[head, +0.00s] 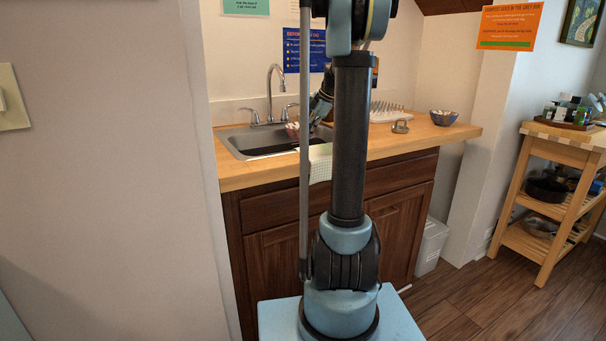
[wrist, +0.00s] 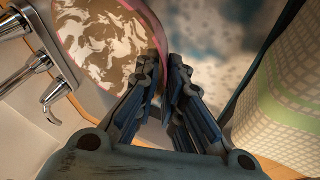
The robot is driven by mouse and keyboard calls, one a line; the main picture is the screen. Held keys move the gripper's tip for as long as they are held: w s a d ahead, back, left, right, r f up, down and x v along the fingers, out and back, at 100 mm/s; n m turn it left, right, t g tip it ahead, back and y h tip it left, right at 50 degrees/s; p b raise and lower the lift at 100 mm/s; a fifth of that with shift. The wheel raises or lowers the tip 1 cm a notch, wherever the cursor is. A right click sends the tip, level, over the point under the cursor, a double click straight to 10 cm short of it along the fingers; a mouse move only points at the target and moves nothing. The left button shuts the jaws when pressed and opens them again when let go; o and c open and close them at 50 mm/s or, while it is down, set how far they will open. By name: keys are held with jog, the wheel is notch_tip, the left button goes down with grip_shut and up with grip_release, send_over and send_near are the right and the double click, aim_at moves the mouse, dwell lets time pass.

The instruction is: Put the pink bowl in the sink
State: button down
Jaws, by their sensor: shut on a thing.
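The pink bowl (wrist: 105,42) has a pink rim and a brown-and-white patterned inside. In the wrist view my gripper (wrist: 166,68) is shut on its rim, with one finger inside the bowl and one outside. In the head view the bowl (head: 292,130) is a small pinkish shape at my gripper (head: 313,122), over the sink, partly hidden by my arm. The grey sink (head: 237,143) is set into the wooden counter. Its basin (wrist: 225,45) is blurred below the gripper in the wrist view. I cannot tell how far the bowl is above the basin floor.
The chrome faucet (head: 271,92) stands behind the sink; its handles (wrist: 55,92) are close to the bowl. A checked cloth (head: 320,168) hangs over the counter's front edge. To the right are a drying rack (head: 384,113), a metal object (head: 400,127) and another bowl (head: 444,118).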

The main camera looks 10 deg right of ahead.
jog(key=shift+m, duration=0.3)
jog(key=shift+s+d+f, duration=0.1)
jog(key=shift+d+f, duration=0.05)
jog(key=shift+f, duration=1.95)
jog(key=shift+w+d+f, duration=0.1)
jog(key=shift+d+f, duration=0.1)
jog(key=shift+f, duration=1.95)
jog(key=shift+s+d+f, duration=0.1)
jog(key=shift+d+f, duration=0.05)
jog(key=shift+f, duration=1.95)
jog(key=c, duration=1.7)
grip_release()
jog(key=v, duration=1.2)
jog(key=shift+s+a, duration=0.1)
